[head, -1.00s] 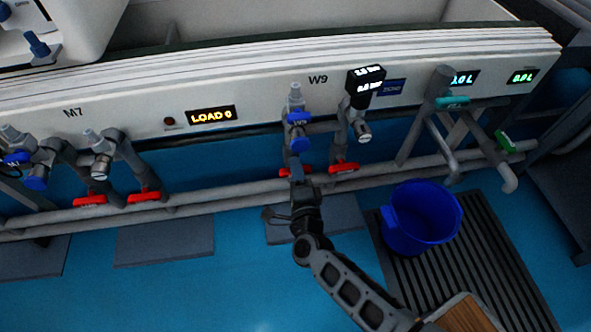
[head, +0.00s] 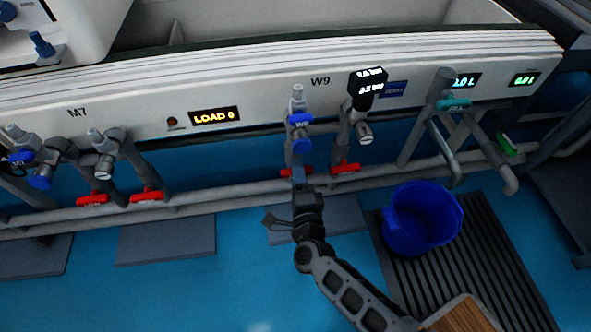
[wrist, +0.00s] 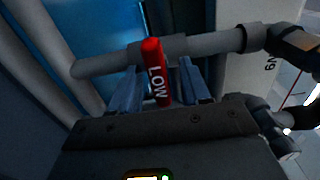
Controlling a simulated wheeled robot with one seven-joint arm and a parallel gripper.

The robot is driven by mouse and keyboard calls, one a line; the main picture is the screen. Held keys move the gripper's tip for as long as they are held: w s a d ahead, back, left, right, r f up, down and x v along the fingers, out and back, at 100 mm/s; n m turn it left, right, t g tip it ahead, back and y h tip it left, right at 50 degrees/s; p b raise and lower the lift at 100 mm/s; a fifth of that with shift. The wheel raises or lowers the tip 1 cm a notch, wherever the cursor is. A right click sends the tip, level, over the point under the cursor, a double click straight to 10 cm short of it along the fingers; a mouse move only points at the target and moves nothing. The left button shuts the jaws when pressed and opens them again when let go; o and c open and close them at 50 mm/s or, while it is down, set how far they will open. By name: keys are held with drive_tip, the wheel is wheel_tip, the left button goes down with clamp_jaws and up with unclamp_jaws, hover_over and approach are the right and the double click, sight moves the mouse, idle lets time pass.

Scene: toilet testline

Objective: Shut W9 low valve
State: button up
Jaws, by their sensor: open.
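The W9 low valve's red handle, lettered LOW (wrist: 155,72), stands between the two fingers of my gripper (wrist: 160,84) in the wrist view. The fingers are apart, one on each side of the handle, and I see gaps between them and it. In the head view, my gripper (head: 298,178) is at the lower pipe under the W9 label (head: 320,81). It partly covers the low valve's red handle (head: 281,173), which shows to its left and right.
Another red handle (head: 345,167) is close to the right. A blue-handled valve (head: 299,119) is just above my gripper. A blue bucket (head: 423,217) stands on a dark grate (head: 495,270). Two red handles sit under M7 (head: 77,112). The blue floor (head: 185,295) at left is clear.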

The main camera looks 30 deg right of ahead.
drive_tip(key=p+v, duration=0.1)
drive_tip(key=v, duration=0.5)
drive_tip(key=shift+s, duration=0.2)
drive_tip(key=shift+a+r, duration=0.1)
drive_tip(key=s+r+n+y, duration=0.2)
drive_tip(key=s+r+n, duration=0.25)
drive_tip(key=s, duration=0.45)
drive_tip(key=s+r+n+y, duration=0.1)
drive_tip(key=s+r+n, duration=0.3)
drive_tip(key=s, duration=0.5)
drive_tip(key=s+d+r+n+g+y, duration=0.2)
drive_tip(key=s+d+r+n+y, duration=0.1)
drive_tip(key=s+r+n, duration=1.2)
wheel_tip(320, 180, up, 35)
drive_tip(key=m+p, duration=0.1)
drive_tip(key=p, duration=3.2)
drive_tip(key=shift+w+m+p, duration=0.35)
drive_tip(key=shift+w, duration=0.05)
drive_tip(key=shift+a, duration=0.1)
